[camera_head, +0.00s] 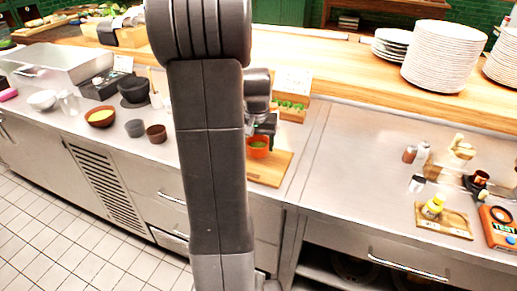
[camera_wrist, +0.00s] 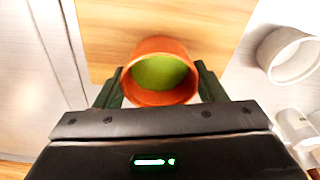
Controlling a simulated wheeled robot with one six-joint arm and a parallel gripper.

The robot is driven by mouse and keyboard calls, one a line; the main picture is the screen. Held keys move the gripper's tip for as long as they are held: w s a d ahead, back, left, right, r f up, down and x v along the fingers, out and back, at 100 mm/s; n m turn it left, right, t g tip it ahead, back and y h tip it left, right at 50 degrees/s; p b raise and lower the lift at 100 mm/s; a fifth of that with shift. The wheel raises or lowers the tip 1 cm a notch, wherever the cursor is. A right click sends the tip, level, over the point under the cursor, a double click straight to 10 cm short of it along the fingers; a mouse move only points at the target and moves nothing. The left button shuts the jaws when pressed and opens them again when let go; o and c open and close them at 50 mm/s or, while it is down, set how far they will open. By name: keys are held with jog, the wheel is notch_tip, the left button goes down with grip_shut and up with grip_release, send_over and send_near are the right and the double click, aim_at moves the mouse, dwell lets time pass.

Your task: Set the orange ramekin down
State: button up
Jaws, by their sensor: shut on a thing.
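The orange ramekin (camera_wrist: 160,47) with green contents sits between the two fingers of my gripper (camera_wrist: 161,88) in the wrist view. The fingers are shut on its sides. In the head view the ramekin (camera_head: 258,147) shows beside my arm, over a wooden board (camera_head: 272,174) on the steel counter. The same board (camera_wrist: 100,40) lies beneath it in the wrist view. I cannot tell whether the ramekin touches the board. My arm hides part of the counter and board in the head view.
A white cup (camera_wrist: 288,55) stands right of the board in the wrist view. Dark cups (camera_head: 156,133) and a brown bowl (camera_head: 100,117) stand left of my arm. A tray of green items (camera_head: 290,112) is behind the board.

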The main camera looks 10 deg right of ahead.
jog(key=shift+f, duration=1.2)
jog(key=shift+f, duration=0.2)
jog(key=o, duration=1)
jog(key=shift+r, duration=0.1)
jog(key=r, duration=0.8)
jog(key=s+r, duration=0.1)
jog(key=r, duration=0.3)
jog(key=shift+s+a+r, duration=0.1)
jog(key=shift+a, duration=0.15)
